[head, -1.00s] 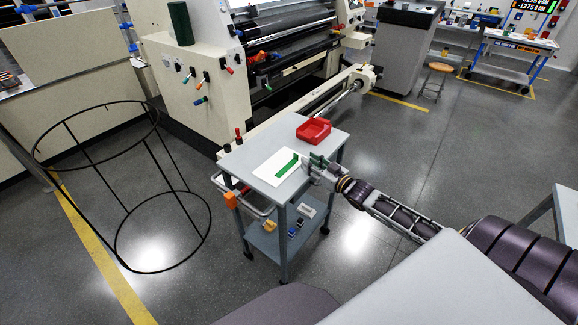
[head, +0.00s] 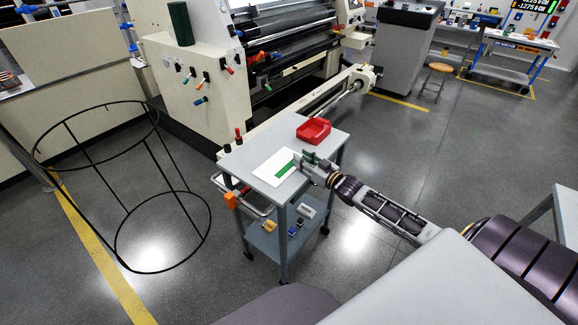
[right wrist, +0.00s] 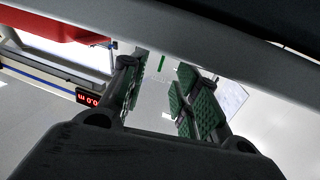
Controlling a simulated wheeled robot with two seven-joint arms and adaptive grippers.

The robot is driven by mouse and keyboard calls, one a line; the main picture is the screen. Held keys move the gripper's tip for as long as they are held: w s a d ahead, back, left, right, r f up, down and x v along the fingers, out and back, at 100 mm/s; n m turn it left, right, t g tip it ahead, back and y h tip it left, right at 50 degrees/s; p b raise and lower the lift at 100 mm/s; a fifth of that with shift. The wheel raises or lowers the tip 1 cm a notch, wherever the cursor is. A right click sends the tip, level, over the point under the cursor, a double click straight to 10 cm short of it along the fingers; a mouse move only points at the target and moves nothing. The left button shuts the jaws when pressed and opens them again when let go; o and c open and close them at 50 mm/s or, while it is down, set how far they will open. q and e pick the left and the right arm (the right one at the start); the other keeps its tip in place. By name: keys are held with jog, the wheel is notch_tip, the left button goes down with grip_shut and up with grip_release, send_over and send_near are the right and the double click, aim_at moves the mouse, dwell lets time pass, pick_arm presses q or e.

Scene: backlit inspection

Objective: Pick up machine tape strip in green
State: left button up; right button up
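The green tape strip (head: 285,169) lies on a white sheet (head: 265,165) on the grey cart's top (head: 240,163). My right gripper (head: 304,164) reaches in from the right at the strip's right end, which it seems to cover in the head view. I cannot tell whether it touches the strip. In the right wrist view, the right gripper's fingers (right wrist: 158,98), with green ridged pads, stand apart. A small green sliver (right wrist: 161,63) shows beyond the gap; I cannot tell whether it is the strip. My left gripper is out of view.
A red bin (head: 313,130) stands at the cart top's back right, close to the gripper. The lower shelf (head: 270,238) holds several small items. A black wire hoop frame (head: 150,271) stands on the left, and a large machine (head: 200,62) stands behind the cart.

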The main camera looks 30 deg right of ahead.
jog(key=shift+x, duration=0.8)
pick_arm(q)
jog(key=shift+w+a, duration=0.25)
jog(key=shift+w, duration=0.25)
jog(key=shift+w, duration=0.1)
pick_arm(e)
grip_shut()
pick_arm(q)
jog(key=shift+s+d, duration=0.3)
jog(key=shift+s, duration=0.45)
pick_arm(e)
jog(key=shift+r, duration=0.15)
